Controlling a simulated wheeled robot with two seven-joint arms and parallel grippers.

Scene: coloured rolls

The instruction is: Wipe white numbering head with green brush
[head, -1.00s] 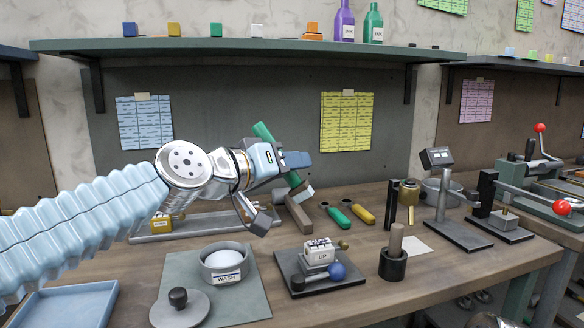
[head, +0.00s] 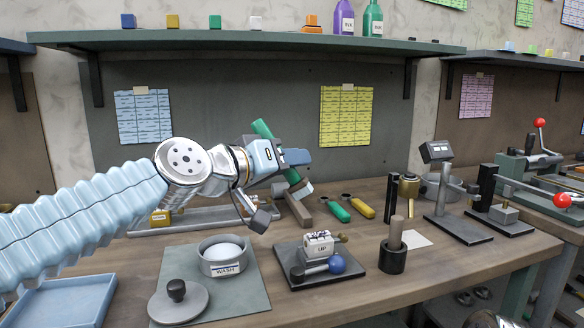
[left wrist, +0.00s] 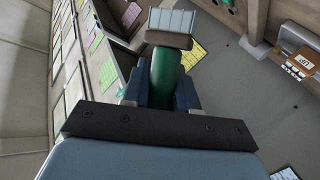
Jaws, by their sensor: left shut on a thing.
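The white numbering head (head: 319,244), labelled UP, sits on a dark square plate (head: 346,277) on the bench. In the left wrist view the green handle (left wrist: 167,76) stands between the fingers, with the bristles (left wrist: 172,20) beyond. The brush is in the air behind and above the numbering head, apart from it. My right gripper is not in view.
A blue-knobbed tool (head: 336,263) lies at the front of the plate. A WASH bowl (head: 222,258) stands left on a grey-green mat, with a round lid (head: 178,302) in front. A dark cup with a wooden handle (head: 393,257) stands right. A shelf (head: 250,44) hangs behind.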

